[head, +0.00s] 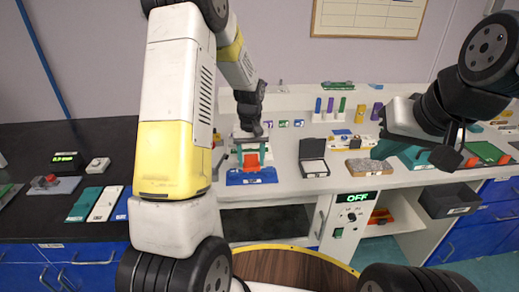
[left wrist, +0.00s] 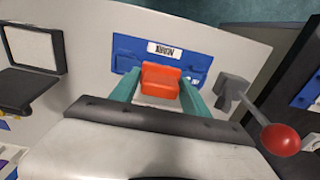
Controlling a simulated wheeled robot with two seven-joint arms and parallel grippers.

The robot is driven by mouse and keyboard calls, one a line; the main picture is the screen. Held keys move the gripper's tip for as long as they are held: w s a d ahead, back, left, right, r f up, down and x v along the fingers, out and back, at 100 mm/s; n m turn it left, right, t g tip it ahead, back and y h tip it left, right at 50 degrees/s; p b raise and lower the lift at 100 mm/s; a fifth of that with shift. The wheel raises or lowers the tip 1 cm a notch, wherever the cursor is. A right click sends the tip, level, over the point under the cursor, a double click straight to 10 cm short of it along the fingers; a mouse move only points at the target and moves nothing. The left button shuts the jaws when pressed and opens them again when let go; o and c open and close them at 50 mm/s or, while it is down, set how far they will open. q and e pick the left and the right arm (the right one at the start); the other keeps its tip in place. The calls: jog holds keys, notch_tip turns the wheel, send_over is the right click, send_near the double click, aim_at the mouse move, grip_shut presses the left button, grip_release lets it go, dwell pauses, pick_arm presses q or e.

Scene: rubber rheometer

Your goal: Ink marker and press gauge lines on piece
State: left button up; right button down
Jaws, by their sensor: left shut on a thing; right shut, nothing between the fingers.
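An orange block (head: 251,159), which looks like the marker, stands over a blue plate (head: 258,177) with a white label. In the left wrist view the block (left wrist: 160,80) sits between the teal fingers of my left gripper (left wrist: 158,88), which is shut on it, above the blue plate (left wrist: 203,66). I cannot tell whether block and plate touch. A black open box (head: 313,167), likely the ink pad, lies to the right on the bench; part of it shows in the left wrist view (left wrist: 15,90). My right gripper (head: 382,150) is shut and empty, further right. I cannot make out the piece.
A grey-brown slab (head: 368,169) lies right of the black box. Several coloured bottles stand on the back ledge. A red-knobbed lever (left wrist: 281,140) is close beside my left gripper. A dark bin (head: 450,201) sits at the right front. The dark left bench (head: 90,140) holds small devices.

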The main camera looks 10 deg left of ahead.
pick_arm(q)
jog(key=shift+r, duration=3.5)
